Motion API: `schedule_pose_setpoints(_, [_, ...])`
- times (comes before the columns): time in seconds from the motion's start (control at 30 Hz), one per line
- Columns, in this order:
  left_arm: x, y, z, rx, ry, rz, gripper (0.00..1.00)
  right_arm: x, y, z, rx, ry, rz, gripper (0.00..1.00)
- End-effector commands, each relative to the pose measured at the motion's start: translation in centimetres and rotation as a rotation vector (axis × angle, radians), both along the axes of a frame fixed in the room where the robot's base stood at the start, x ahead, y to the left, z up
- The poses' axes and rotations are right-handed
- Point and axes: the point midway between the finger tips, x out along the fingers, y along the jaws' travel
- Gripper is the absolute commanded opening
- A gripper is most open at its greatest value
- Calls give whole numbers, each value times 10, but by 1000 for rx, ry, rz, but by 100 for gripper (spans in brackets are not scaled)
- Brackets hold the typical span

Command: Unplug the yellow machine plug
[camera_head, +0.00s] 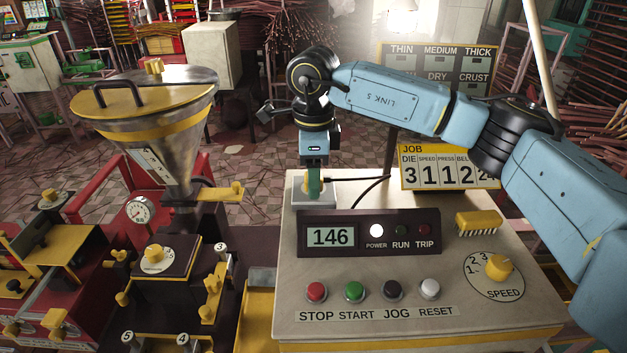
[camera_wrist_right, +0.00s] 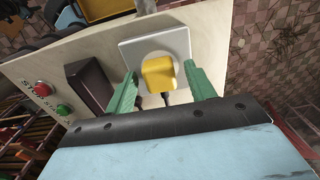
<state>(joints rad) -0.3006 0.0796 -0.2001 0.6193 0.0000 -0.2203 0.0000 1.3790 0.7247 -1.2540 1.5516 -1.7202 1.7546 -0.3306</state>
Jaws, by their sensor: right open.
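The yellow plug (camera_wrist_right: 158,75) sits in the white square socket (camera_wrist_right: 185,40) on top of the control box. In the right wrist view it lies between the two green fingers of my right gripper (camera_wrist_right: 160,73), with a visible gap on each side. The gripper is open around it. In the head view my right gripper (camera_head: 314,186) points straight down over the socket (camera_head: 331,199), and its fingers mostly hide the plug. A dark cord (camera_wrist_right: 165,98) shows below the plug. My left gripper is not in view.
The control box (camera_head: 420,310) carries a display panel (camera_head: 345,237), several push buttons (camera_head: 354,291) and a yellow speed knob (camera_head: 499,267). A black cable (camera_head: 372,188) runs beside the socket. A job sign (camera_head: 450,168) stands behind. A hopper machine (camera_head: 165,130) stands at left.

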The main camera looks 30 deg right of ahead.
Motion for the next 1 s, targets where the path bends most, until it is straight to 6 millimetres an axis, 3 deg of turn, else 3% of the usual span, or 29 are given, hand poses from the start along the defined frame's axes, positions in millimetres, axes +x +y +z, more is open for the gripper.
schedule_pose_setpoints(0.63, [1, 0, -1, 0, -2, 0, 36, 0, 0, 0, 0, 0, 0, 55])
schedule_pose_setpoints(1.0, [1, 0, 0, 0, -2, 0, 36, 0, 0, 0, 0, 0, 0, 6])
